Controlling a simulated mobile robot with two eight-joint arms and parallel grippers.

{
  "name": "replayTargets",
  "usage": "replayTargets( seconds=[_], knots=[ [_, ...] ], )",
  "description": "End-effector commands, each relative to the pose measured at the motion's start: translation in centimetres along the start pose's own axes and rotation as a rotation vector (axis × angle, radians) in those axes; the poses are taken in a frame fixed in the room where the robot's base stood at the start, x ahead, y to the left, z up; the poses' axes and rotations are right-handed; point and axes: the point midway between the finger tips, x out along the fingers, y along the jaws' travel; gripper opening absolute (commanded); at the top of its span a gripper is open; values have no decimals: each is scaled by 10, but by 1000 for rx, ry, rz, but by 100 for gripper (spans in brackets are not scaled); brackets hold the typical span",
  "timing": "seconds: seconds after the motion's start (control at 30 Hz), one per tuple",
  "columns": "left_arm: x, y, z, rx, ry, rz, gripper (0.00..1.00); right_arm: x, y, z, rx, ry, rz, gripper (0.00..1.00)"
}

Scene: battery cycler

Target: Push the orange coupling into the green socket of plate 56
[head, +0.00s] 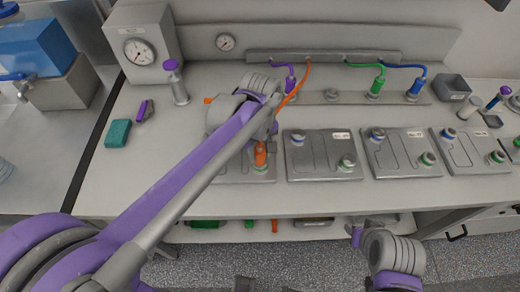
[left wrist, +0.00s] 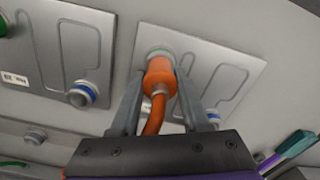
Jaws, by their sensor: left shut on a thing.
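The orange coupling (left wrist: 159,75) is held between the two fingers of my left gripper (left wrist: 157,88), which is shut on it. In the head view the coupling (head: 261,155) stands over the front right part of the leftmost plate (head: 232,176), partly hidden by my left arm. In the left wrist view its front end meets the green-ringed socket (left wrist: 159,51) of that plate; I cannot tell how deep it sits. That plate's label is hidden. A purple and grey part at the end of my right arm (head: 357,236) shows low in the head view; its jaws are unclear.
More plates (head: 322,165) stand to the right, each with a blue and a green socket. The orange hose (head: 297,88) runs from the manifold (head: 330,57). Purple, green and blue couplings stand along the back.

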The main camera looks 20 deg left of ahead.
Motion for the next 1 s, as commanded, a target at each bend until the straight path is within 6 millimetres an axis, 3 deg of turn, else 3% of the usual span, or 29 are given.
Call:
replayTargets(
  seconds=[0.33,0.37,0.5,0.53,0.73,0.87,1.0],
  knots=[
    [3,0,0,0,0,0,0,2,0,2,0,-1,0,44],
    [3,0,0,0,0,0,51,2,0,2,0,-1,0,44],
    [3,0,0,0,0,0,76,2,0,2,0,-1,0,44],
    [3,0,0,0,0,0,81,2,0,2,0,-1,0,44],
    [3,0,0,0,0,0,81,2,0,2,0,-1,0,44],
    [3,0,0,0,0,0,100,2,0,2,0,-1,0,44],
    [3,0,0,0,0,0,100,2,0,2,0,-1,0,44]
  ],
)
